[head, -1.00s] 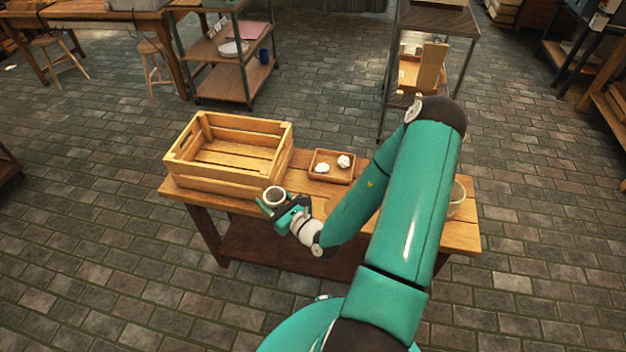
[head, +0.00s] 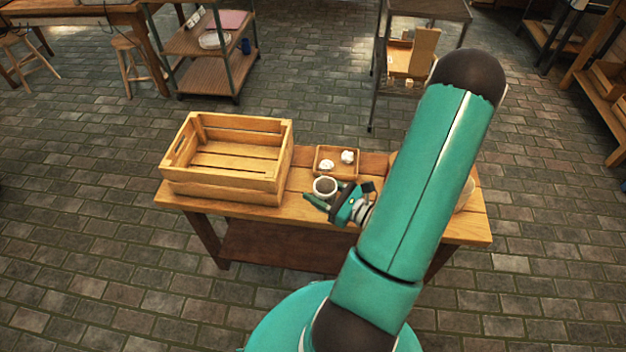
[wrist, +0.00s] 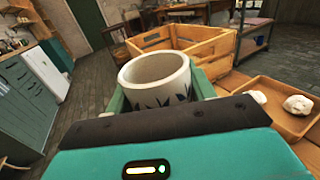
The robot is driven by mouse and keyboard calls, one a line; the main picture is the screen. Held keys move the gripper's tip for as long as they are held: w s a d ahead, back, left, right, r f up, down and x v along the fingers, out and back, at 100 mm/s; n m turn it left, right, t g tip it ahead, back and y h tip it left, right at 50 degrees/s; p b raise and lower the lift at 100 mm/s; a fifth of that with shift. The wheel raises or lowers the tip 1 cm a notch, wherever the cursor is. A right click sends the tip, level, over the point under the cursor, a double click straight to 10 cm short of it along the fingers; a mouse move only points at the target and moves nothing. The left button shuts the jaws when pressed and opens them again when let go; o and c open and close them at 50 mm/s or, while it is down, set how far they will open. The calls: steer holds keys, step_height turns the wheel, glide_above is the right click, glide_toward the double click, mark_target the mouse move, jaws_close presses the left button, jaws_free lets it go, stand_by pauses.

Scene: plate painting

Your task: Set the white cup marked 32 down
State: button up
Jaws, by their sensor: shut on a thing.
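The white cup (head: 324,187) is upright in my gripper (head: 320,199), over the front part of the wooden table (head: 290,208), just in front of the small tray. In the wrist view the cup (wrist: 155,80) shows a dark leaf-like pattern on its side, and its inside looks empty. My gripper's green fingers lie on both sides of it. I cannot read a number on the cup. I cannot tell whether its base touches the table, since the gripper hides it.
A slatted wooden crate (head: 228,160) stands on the table's left end. A small wooden tray (head: 336,174) with white lumps (head: 327,165) lies behind the cup. A pale container (head: 467,192) is partly hidden behind my arm on the right. Bare tabletop shows between crate and gripper.

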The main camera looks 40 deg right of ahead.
steer(key=w+d+f, duration=0.2)
steer(key=w+f, duration=0.1)
steer(key=w+d+f, duration=0.1)
steer(key=w+f, duration=0.2)
steer(key=w, duration=0.1)
steer(key=w+d+f, duration=0.2)
steer(key=w+f, duration=0.1)
steer(key=w, duration=0.1)
steer(key=shift+w+d+f, duration=0.2)
steer(key=shift+w+d, duration=0.05)
steer(key=shift+d, duration=0.05)
steer(key=shift+f, duration=1.55)
steer(key=shift+f, duration=0.15)
steer(key=o, duration=1.1)
